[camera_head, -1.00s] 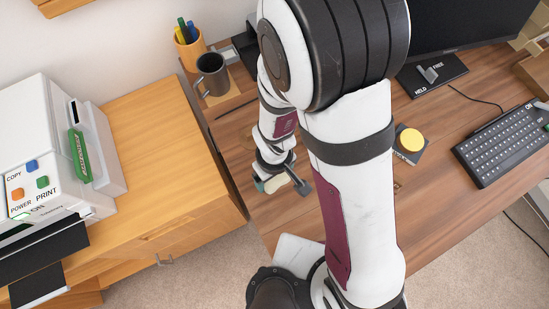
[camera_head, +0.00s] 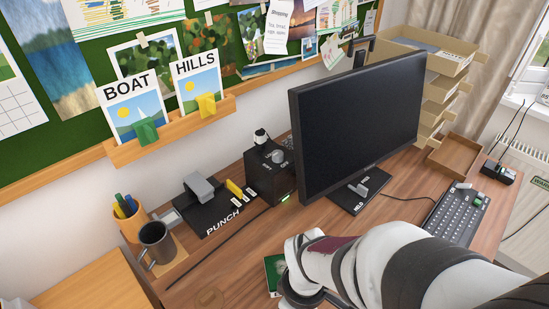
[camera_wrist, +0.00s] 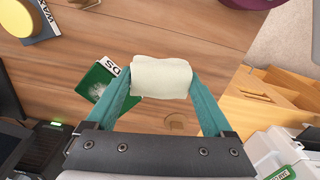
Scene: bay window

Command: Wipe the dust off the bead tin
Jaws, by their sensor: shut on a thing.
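In the wrist view, my gripper (camera_wrist: 160,82) is shut on a pale cream cloth or pad (camera_wrist: 161,68), held between its two teal fingers. A green tin (camera_wrist: 92,80) with white lettering ending in "DS" lies on the desk just left of the pad. A whitish dusty patch shows on its top. The pad hides part of its label, and I cannot tell whether they touch. In the head view, the green tin (camera_head: 272,268) shows partly behind my arm. My gripper's fingers are not clear there.
A yellow round thing (camera_wrist: 14,17) lies by a dark "WAX" plate (camera_wrist: 38,25). A monitor (camera_head: 355,125), a hole punch (camera_head: 208,208), a dark mug (camera_head: 157,243) and a keyboard (camera_head: 455,213) stand on the desk (camera_head: 235,275). A cable crosses the desk left of the tin.

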